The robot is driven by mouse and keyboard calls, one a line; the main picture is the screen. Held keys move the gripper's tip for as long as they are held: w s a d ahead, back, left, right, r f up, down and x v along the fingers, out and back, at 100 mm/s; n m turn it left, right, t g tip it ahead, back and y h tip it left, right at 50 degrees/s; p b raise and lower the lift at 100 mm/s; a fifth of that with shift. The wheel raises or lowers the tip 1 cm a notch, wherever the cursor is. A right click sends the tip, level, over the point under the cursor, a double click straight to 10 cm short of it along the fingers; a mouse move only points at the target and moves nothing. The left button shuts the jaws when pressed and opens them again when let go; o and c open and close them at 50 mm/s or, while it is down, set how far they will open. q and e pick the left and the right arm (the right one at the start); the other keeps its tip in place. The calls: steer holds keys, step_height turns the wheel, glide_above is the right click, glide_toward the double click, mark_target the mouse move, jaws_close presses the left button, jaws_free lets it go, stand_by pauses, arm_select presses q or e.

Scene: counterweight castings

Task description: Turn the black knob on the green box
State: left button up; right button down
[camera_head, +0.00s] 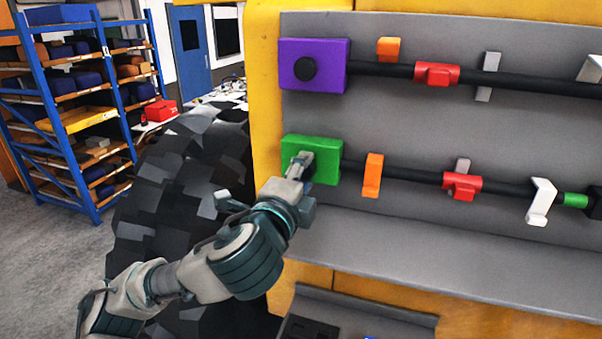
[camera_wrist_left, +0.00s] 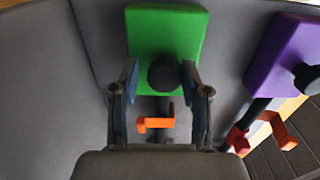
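The green box (camera_head: 328,163) is mounted on the grey panel, with a black cable running out of its right side. My left gripper (camera_head: 303,163) is right in front of the box and hides its knob in the head view. In the left wrist view the black knob (camera_wrist_left: 165,73) shows on the green box (camera_wrist_left: 165,28). The two fingers of the left gripper (camera_wrist_left: 160,82) stand open on either side of the knob. The right finger is close to the knob, and a gap shows at the left finger. My right gripper is not in view.
A purple box (camera_head: 312,65) with a black knob sits above the green one. Orange clips (camera_head: 372,175), red clamps (camera_head: 461,186) and white hooks (camera_head: 540,201) line the cables. A big black tyre (camera_head: 185,175) and a blue shelf rack (camera_head: 65,110) stand to the left.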

arm_select(q)
steer(key=shift+o, duration=0.3)
steer(key=shift+w+d, duration=0.1)
steer(key=shift+w, duration=0.15)
steer(key=shift+s+r, duration=0.1)
steer(key=shift+s, duration=0.05)
steer(key=shift+s, duration=0.3)
steer(key=v, duration=1.1)
steer(key=shift+w, duration=0.1)
